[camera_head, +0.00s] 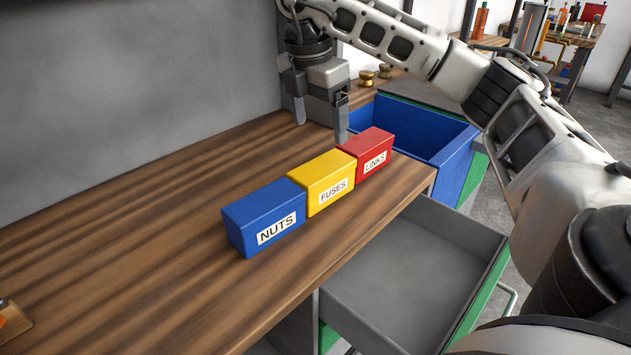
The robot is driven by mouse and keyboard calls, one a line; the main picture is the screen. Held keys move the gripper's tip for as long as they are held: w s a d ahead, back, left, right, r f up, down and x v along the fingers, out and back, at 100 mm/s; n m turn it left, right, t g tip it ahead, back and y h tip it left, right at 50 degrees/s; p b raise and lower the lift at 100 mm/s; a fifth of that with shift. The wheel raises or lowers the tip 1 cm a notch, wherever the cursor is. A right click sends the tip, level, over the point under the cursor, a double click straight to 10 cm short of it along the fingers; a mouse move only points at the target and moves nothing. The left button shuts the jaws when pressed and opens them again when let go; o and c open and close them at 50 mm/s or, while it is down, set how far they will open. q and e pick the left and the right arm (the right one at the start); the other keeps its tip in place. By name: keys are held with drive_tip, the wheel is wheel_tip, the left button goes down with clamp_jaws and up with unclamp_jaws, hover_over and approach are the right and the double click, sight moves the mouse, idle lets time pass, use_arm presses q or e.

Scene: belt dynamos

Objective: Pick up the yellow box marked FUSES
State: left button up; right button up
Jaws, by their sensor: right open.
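The yellow box marked FUSES (313,178) stands upright on the wooden bench, in the middle of a row of three boxes. The blue box marked NUTS (258,211) is on its near left side, and the red box marked LINKS (368,147) is on its far right side. My right gripper (320,128) points down, open and empty, behind the row. Its near finger is beside the red box's back left corner; I cannot tell whether they touch. My left gripper is not in view.
A blue bin (420,127) stands beyond the red box. An open, empty grey drawer (415,275) juts out below the bench edge. Small brass pieces (367,77) lie behind.

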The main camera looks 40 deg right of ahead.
sight(323, 166)
drive_tip(key=f+b, duration=0.1)
drive_tip(key=f, duration=0.1)
drive_tip(key=f+b, duration=0.1)
drive_tip(key=f, duration=0.2)
drive_tip(key=d+f+b, duration=0.1)
drive_tip(key=f, duration=0.1)
drive_tip(key=shift+s+f, duration=0.1)
drive_tip(key=shift+f, duration=0.25)
drive_tip(key=shift+w+d+f+b, duration=0.15)
drive_tip(key=shift+d+f, duration=0.05)
drive_tip(key=shift+f, duration=0.65)
drive_tip(key=shift+w+d+f+b, duration=0.15)
drive_tip(key=shift+d+f, duration=0.05)
drive_tip(key=shift+f, duration=0.7)
drive_tip(key=shift+w+d+f+b, duration=0.15)
drive_tip(key=shift+d+f, duration=0.05)
drive_tip(key=shift+f, duration=0.65)
drive_tip(key=c, duration=1.5)
